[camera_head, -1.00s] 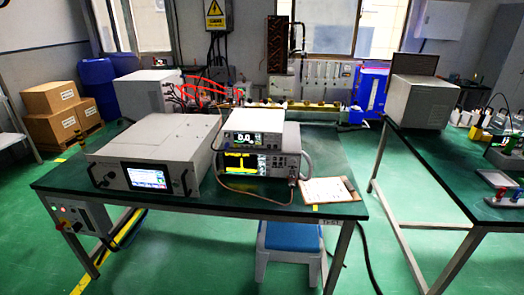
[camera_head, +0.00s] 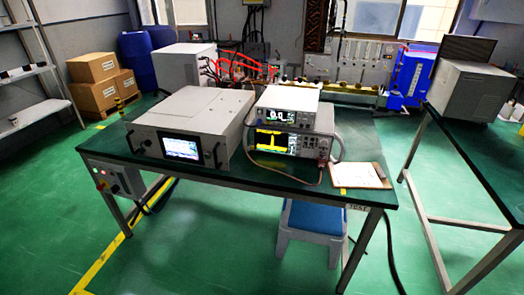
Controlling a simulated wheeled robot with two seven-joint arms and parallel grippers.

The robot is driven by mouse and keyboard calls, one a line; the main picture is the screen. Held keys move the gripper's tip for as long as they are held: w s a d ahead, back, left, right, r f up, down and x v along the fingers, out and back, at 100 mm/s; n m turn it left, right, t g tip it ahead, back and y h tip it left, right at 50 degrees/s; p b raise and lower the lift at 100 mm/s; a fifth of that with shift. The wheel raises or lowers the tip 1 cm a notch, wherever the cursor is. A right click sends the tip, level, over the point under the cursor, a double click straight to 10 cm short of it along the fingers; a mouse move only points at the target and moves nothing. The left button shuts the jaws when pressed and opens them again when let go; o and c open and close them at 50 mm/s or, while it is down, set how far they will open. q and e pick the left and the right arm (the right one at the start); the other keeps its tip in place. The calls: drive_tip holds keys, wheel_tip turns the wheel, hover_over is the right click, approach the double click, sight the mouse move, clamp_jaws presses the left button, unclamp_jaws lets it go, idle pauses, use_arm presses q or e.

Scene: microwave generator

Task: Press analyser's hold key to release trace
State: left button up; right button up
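The analyser (camera_head: 300,143) seems to be the lower of two stacked bench instruments on the green table; its screen shows a yellow trace on black. A smaller light-coloured meter (camera_head: 313,117) with a numeric display sits on top of it. Small keys and knobs show right of the analyser's screen, but they are too small to tell which is the hold key. Neither of my grippers is in view.
A wide grey generator unit (camera_head: 150,143) with a lit screen stands left of the stack on the green table (camera_head: 270,188). A clipboard (camera_head: 355,175) lies to the right. A blue-topped stool (camera_head: 314,217) stands under the front edge. Green floor is open at the front left.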

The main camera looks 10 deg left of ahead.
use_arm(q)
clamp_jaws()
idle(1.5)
